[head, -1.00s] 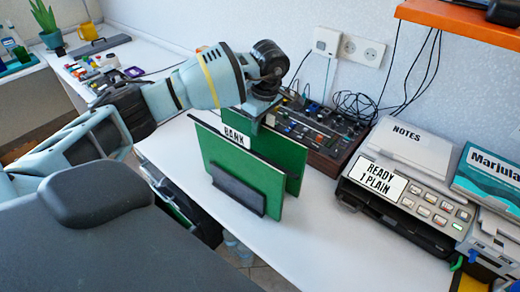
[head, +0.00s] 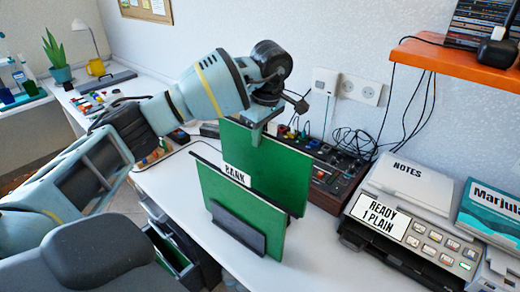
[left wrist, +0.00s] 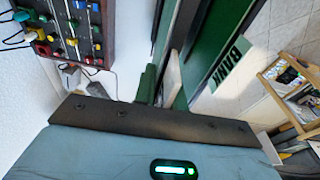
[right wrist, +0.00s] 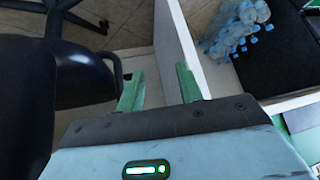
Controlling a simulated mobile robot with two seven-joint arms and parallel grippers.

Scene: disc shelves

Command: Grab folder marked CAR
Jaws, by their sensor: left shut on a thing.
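A green folder (head: 278,166) stands upright behind the green folder marked BANK (head: 222,198) in the head view. My left gripper (head: 258,135) is shut on the top edge of the rear folder and holds it raised above the BANK folder. Any label on the rear folder is hidden, so I cannot read CAR. The left wrist view shows the BANK folder (left wrist: 225,80) close beside the left gripper. A dark holder (head: 238,228) stands at the front of the BANK folder. My right gripper (right wrist: 160,88) is open and empty in the right wrist view.
A mixer-like device (head: 335,170) with knobs and cables stands behind the folders. A grey machine (head: 410,225) labelled READY 1 PLAIN is to the right. An orange shelf (head: 455,62) juts out above. The white desk is bare between folders and machine.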

